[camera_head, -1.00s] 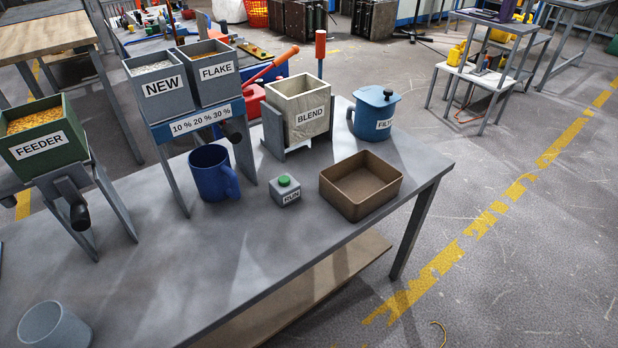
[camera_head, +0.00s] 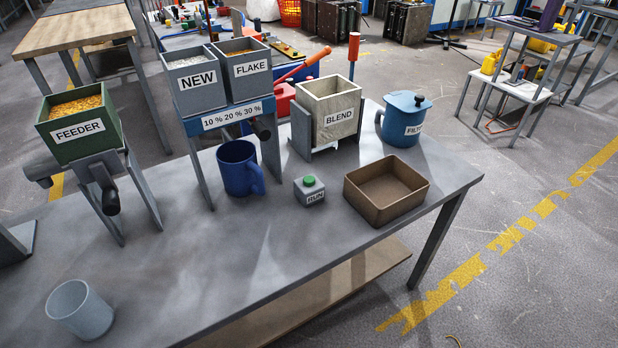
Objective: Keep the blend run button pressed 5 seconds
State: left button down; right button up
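The run button is a small grey box (camera_head: 309,192) labelled RUN with a green cap (camera_head: 309,181) on top. It stands on the grey table, between the blue mug (camera_head: 238,168) and the brown tray (camera_head: 358,207). The cap is uncovered and nothing touches it. The blend hopper (camera_head: 331,108), a pale box labelled BLEND, stands behind the button on a grey stand. Neither of my grippers shows in the head view.
The NEW bin (camera_head: 196,84) and FLAKE bin (camera_head: 246,73) stand behind the mug. The green FEEDER hopper (camera_head: 80,124) is at the left. A blue FILTER jug (camera_head: 404,118) stands at the right end. A grey cup (camera_head: 80,311) is front left.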

aim_at(308, 180)
jog(key=i+l+u, duration=0.1)
jog(key=i+l, duration=0.15)
jog(key=i+l+u, duration=0.15)
jog(key=l, duration=0.3)
jog(key=i+l+u, duration=0.1)
jog(key=i+l, duration=0.2)
jog(key=i+l+u, duration=0.15)
jog(key=l, duration=0.4)
